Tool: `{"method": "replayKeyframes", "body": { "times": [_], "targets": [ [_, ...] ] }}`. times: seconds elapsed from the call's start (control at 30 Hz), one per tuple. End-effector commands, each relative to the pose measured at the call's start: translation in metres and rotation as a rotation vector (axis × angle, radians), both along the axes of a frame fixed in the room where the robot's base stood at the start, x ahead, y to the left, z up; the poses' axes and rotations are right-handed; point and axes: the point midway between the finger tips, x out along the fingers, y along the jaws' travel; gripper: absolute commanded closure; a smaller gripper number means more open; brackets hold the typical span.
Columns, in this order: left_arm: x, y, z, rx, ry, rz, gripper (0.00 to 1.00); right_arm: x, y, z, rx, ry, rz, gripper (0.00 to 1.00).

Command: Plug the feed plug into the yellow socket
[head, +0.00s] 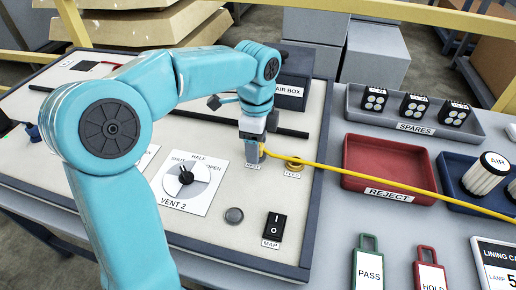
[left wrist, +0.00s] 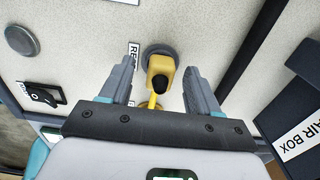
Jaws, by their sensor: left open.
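The yellow feed plug (left wrist: 160,66) stands in a round grey holder (left wrist: 147,50) beside a label starting "RE" in the left wrist view. My left gripper (left wrist: 155,85) is open, with one finger on each side of the plug and gaps between. In the head view my left gripper (head: 254,155) points down at the panel and mostly hides the plug. The yellow cable (head: 400,185) runs from there to the right. The yellow socket (head: 294,162), a ring with a small label, lies just right of the gripper. My right gripper is not in view.
The VENT 2 dial (head: 186,176), a grey button (head: 234,215) and the MAP switch (head: 273,226) sit on the panel nearby. The AIR BOX (head: 291,90) stands behind. The red REJECT tray (head: 388,150) lies right, beneath the cable.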

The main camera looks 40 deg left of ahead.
Motion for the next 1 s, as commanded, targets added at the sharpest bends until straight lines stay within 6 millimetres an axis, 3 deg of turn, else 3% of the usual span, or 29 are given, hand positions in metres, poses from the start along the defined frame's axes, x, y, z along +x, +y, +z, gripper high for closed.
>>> {"method": "replayKeyframes", "body": {
  "times": [0.3,0.5,1.0],
  "targets": [
    [0.000,0.000,0.000,0.000,0.000,0.000,0.38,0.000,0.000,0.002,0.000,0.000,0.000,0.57],
    [0.000,0.000,0.000,0.000,0.000,0.000,1.00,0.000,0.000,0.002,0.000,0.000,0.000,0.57],
    [0.000,0.000,0.011,0.000,-0.001,0.000,1.00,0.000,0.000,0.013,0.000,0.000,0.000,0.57]
  ]
}}
